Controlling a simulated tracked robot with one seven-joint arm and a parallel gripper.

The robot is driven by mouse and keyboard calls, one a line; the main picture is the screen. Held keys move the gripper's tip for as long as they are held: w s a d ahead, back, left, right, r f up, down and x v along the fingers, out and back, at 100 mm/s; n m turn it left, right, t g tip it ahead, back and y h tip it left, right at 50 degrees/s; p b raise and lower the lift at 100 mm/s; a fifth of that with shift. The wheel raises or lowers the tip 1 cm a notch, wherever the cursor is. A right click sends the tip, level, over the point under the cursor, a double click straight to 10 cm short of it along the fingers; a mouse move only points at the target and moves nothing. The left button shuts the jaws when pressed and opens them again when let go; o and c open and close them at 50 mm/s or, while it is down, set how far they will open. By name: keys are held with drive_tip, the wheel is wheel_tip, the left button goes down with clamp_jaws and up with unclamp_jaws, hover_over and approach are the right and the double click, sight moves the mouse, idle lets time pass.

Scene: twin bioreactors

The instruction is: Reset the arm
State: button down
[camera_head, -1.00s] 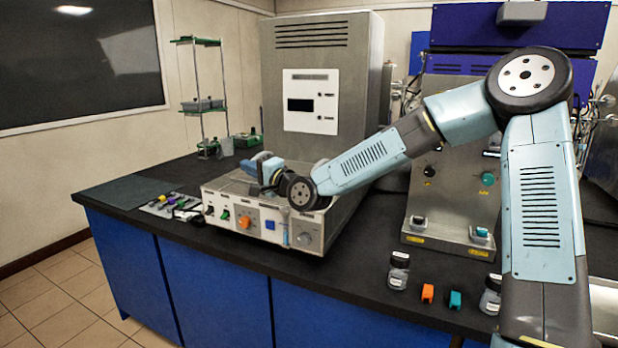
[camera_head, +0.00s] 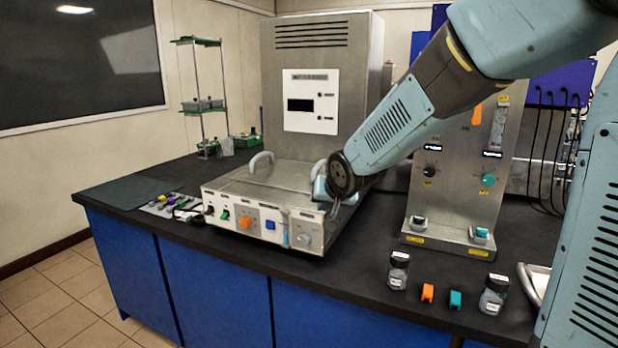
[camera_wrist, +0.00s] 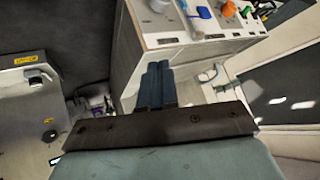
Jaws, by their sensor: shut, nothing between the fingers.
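My gripper (camera_wrist: 158,84) shows in the wrist view as two dark blue fingers held together, with nothing between them. In the head view my pale blue arm (camera_head: 395,120) comes in from the upper right, and its wrist end is by the right edge of the steel-topped box unit (camera_head: 262,190). The fingers are mostly hidden behind the wrist there. I cannot tell whether they touch the unit. In the wrist view the unit's white control panel (camera_wrist: 180,38) is beyond the fingers.
A steel panel with valves (camera_head: 455,190) stands right of the arm. Two small jars (camera_head: 398,270) (camera_head: 493,294), an orange block (camera_head: 428,293) and a teal block (camera_head: 455,299) sit near the front edge. A tall steel cabinet (camera_head: 350,60) stands behind. The left bench mat (camera_head: 130,190) is clear.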

drive_tip(key=s+d+r+g+h, duration=0.1)
drive_tip(key=s+d+r, duration=0.2)
drive_tip(key=s+d, duration=0.7)
drive_tip(key=s+d+r+g+h, duration=0.2)
drive_tip(key=s+d+r, duration=0.2)
drive_tip(key=s+d, duration=0.5)
drive_tip(key=s, duration=0.8)
drive_tip(key=shift+d, duration=0.35)
